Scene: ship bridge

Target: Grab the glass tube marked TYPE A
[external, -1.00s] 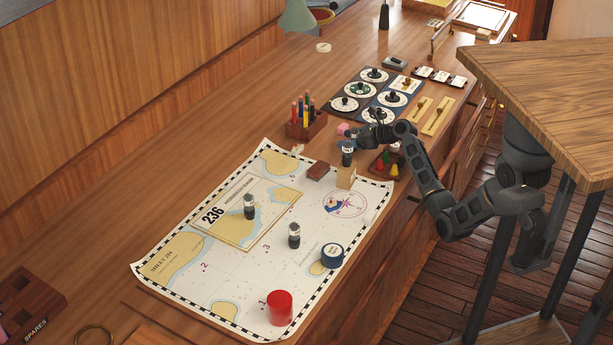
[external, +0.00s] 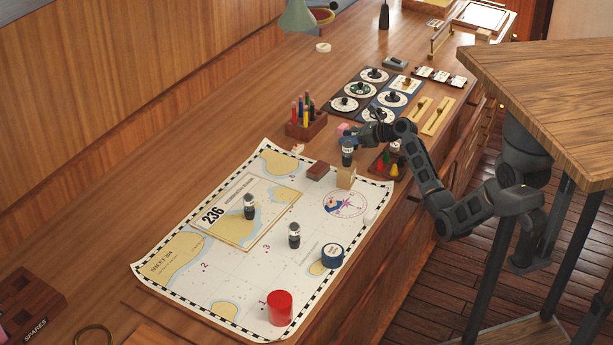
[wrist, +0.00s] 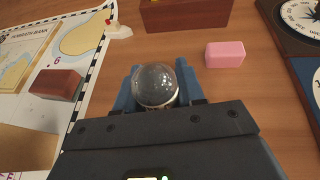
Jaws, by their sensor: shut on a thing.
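My gripper (external: 349,141) is over the counter just past the chart's far right corner. It is shut on an upright glass tube (external: 347,155) with a dark band. In the wrist view the tube's clear domed top (wrist: 155,84) sits between the two blue fingers. Its marking cannot be read. Two similar tubes stand on the chart, one near the number 236 (external: 249,206) and one near the middle (external: 294,236). Their labels are too small to read. I cannot tell whether the held tube still touches the counter.
A wooden block (external: 345,178) and a dark red box (external: 317,172) lie near the gripper. A pink block (wrist: 225,54) is close by. A pen holder (external: 306,126) stands behind. A blue tape roll (external: 332,255) and red cylinder (external: 280,308) are on the chart (external: 225,270).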

